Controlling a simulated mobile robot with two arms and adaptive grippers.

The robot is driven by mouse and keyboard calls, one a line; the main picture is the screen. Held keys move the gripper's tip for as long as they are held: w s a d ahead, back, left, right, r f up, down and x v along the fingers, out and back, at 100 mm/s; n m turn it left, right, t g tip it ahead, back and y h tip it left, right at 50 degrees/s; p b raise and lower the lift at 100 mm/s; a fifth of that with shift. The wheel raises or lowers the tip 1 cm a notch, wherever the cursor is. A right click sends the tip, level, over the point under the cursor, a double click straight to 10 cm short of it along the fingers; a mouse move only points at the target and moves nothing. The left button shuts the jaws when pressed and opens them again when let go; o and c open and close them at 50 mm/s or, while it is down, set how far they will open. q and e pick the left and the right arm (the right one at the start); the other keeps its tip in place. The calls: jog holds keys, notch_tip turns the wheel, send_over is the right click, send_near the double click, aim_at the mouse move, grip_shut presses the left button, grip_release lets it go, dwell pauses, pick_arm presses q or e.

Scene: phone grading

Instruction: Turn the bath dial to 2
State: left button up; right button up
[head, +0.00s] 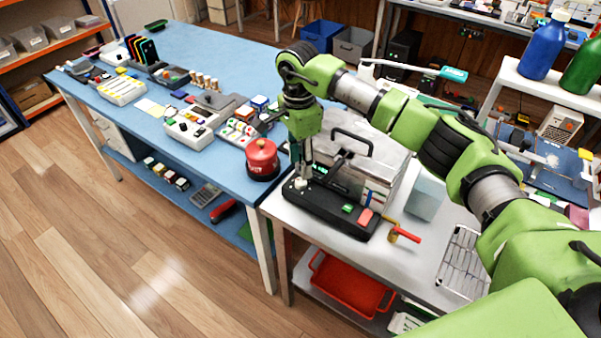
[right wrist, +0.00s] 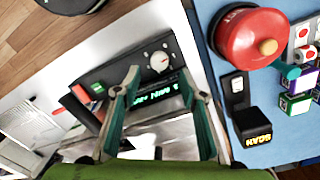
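The bath dial (right wrist: 157,62) is a round white knob with a small red mark, on the black control panel (right wrist: 105,75) of a steel bath. Its numbers are too small to read. In the head view the dial (head: 300,184) sits at the left end of the panel (head: 335,207). My right gripper (right wrist: 160,82) is open and empty, fingers pointing toward the panel, with the dial showing between and beyond the fingertips. In the head view my right gripper (head: 304,170) points down close above the dial; contact cannot be told. My left gripper is not in view.
The panel also bears a green button (right wrist: 97,87), a red button (right wrist: 80,93) and a lit green display (right wrist: 155,98). A red round container (head: 262,157) stands on the blue table nearby. A red-handled valve (head: 405,234) projects at the bath's right.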

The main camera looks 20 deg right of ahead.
aim_at(300, 179)
notch_tip(300, 179, up, 6)
jog(key=shift+r, duration=0.25)
jog(key=shift+w, duration=0.1)
